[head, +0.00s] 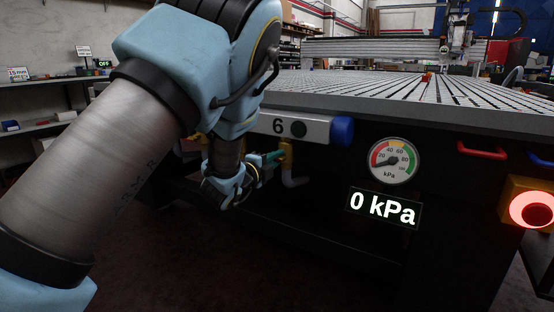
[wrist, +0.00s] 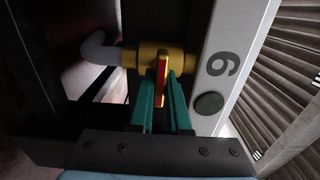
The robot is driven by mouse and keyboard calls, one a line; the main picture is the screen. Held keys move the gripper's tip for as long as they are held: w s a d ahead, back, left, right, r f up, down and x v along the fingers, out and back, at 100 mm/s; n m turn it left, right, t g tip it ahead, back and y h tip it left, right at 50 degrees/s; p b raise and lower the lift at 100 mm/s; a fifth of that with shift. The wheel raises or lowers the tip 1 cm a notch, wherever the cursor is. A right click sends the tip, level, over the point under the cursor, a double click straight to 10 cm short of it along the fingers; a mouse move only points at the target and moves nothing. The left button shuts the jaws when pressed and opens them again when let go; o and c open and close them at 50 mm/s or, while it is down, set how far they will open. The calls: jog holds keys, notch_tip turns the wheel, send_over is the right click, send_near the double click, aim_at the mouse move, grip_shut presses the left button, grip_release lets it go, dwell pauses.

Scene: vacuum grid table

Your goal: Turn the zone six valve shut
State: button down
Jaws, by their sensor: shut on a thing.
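The zone six valve has a brass body (wrist: 180,57), which also shows under the panel in the head view (head: 287,153). Its thin handle (wrist: 162,78), red with yellow edges, looks crosswise to the body in the wrist view. My gripper (wrist: 163,88) has its two green fingers on either side of this handle, shut on it. In the head view my gripper (head: 275,157) reaches the valve from the left, and the handle is hidden there. A pale bent pipe (wrist: 98,50) leaves the body's left end in the wrist view.
The label panel (head: 310,128) with the number 6 sits just above the valve, under the slatted table (head: 440,95). A blue end cap (head: 343,129), a gauge (head: 394,160), a 0 kPa display (head: 383,207) and a lit red button (head: 532,209) are to the right.

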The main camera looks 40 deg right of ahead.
jog(key=c, duration=0.9)
grip_release()
jog(key=shift+a, duration=0.1)
jog(key=p+v, duration=0.1)
jog(key=v, duration=0.9)
jog(key=shift+a, duration=0.35)
